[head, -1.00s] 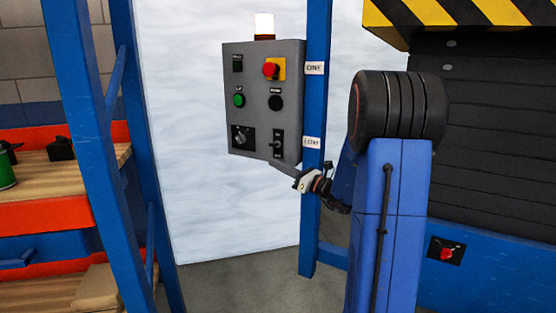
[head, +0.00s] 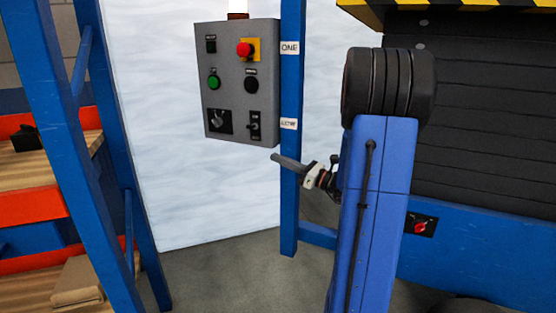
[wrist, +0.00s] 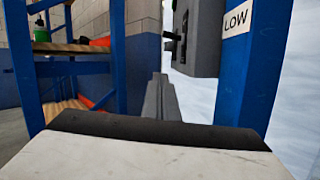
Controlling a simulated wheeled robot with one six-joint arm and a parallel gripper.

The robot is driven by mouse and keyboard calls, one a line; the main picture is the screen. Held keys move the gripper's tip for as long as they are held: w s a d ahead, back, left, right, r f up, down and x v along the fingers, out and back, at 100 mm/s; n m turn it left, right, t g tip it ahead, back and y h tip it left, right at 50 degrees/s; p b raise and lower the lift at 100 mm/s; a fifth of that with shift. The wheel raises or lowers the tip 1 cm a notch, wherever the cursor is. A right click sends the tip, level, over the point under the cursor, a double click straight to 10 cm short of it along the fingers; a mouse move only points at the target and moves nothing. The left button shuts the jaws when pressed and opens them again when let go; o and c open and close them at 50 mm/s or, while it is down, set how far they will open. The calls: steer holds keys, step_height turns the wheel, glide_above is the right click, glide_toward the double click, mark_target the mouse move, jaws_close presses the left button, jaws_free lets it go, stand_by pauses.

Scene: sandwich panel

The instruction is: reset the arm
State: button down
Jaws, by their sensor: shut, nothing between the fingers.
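My gripper (head: 276,158) is at the end of my blue arm, below the lower right corner of the grey control panel (head: 244,66). It is apart from the panel, and its fingers are shut with nothing between them. In the wrist view the fingers (wrist: 160,98) show as one closed grey bar pointing ahead. The panel carries a red button on a yellow plate (head: 245,50), a green button (head: 214,81), a black button (head: 251,84), a rotary knob (head: 219,120) and a toggle switch (head: 254,126). The panel's side also shows in the wrist view (wrist: 203,40).
A blue post (head: 290,190) with white labels stands right beside the panel, close to my gripper. A blue and orange shelf rack (head: 40,200) stands on the left. A dark shutter (head: 480,120) with a red switch (head: 421,227) below is at right. The floor between is clear.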

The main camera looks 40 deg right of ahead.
stand_by(0.3)
steer(key=s+a+f+n+g+y, duration=0.1)
steer(key=s+a+n+g, duration=0.2)
steer(key=a, duration=0.4)
steer(key=s+a+n+g+y, duration=0.1)
steer(key=a+n+g, duration=0.3)
steer(key=a, duration=0.3)
steer(key=s+a+f+n+g+y, duration=0.1)
steer(key=s+a+n+g+y, duration=0.2)
steer(key=a, duration=0.5)
steer(key=s+a+f+n+g+h, duration=0.35)
steer(key=s+n, duration=0.25)
steer(key=s, duration=0.2)
steer(key=s+a+f+n+g+h, duration=0.3)
steer(key=s+a+f+n+h, duration=0.15)
steer(key=s+n, duration=0.35)
steer(key=s+d+n+t+h, duration=0.2)
steer(key=s+d+n+h, duration=0.3)
steer(key=s+n+h, duration=0.1)
steer(key=shift+s+d+r+n+t, duration=0.4)
steer(key=shift+s+r+n, duration=0.1)
steer(key=shift+n, duration=0.5)
steer(key=c, duration=2.4)
jaws_free()
steer(key=shift+c, duration=0.2)
